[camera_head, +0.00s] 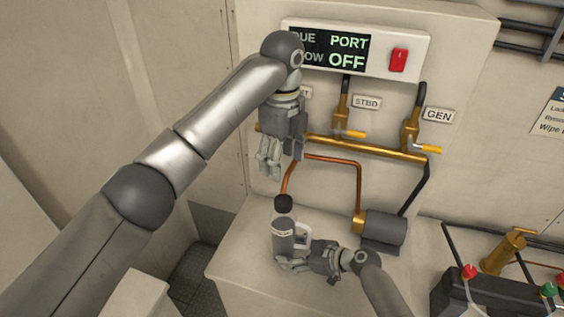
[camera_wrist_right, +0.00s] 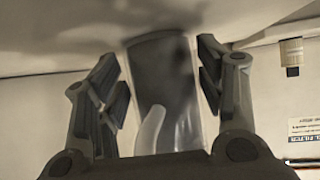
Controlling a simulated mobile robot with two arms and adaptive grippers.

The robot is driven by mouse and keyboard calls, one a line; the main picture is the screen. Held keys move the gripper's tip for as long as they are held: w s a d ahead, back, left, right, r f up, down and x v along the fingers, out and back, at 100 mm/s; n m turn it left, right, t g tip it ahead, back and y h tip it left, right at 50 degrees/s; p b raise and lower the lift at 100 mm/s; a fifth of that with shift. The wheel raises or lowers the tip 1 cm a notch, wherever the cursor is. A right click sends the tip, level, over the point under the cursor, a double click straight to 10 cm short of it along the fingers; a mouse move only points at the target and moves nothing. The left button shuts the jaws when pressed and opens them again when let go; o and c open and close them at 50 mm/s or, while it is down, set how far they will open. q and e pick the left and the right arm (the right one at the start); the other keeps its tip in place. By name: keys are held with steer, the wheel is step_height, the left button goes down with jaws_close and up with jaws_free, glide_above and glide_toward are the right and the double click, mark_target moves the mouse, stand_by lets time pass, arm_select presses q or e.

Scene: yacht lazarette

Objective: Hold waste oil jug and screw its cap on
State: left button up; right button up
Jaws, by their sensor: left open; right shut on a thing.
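The waste oil jug (camera_head: 284,240), pale grey with a handle on its right side, stands upright on the light bench. A dark cap (camera_head: 283,202) sits at its top; I cannot tell whether it is screwed down. My right gripper (camera_head: 294,262) is shut on the lower part of the jug from the right. In the right wrist view the jug (camera_wrist_right: 165,75) fills the space between my fingers, with its pale handle in front. My left gripper (camera_head: 268,172) points down, open and empty, above and slightly left of the cap, apart from it.
Behind the jug are a copper pipe (camera_head: 359,185), a brass manifold (camera_head: 385,149) with yellow-handled valves and a small pump (camera_head: 382,230). A display panel (camera_head: 355,50) hangs above. A dark battery (camera_head: 490,298) stands at lower right. The bench's front left edge is close to the jug.

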steer(key=o, duration=1.5)
steer(key=shift+o, duration=0.2)
steer(key=shift+d, duration=0.1)
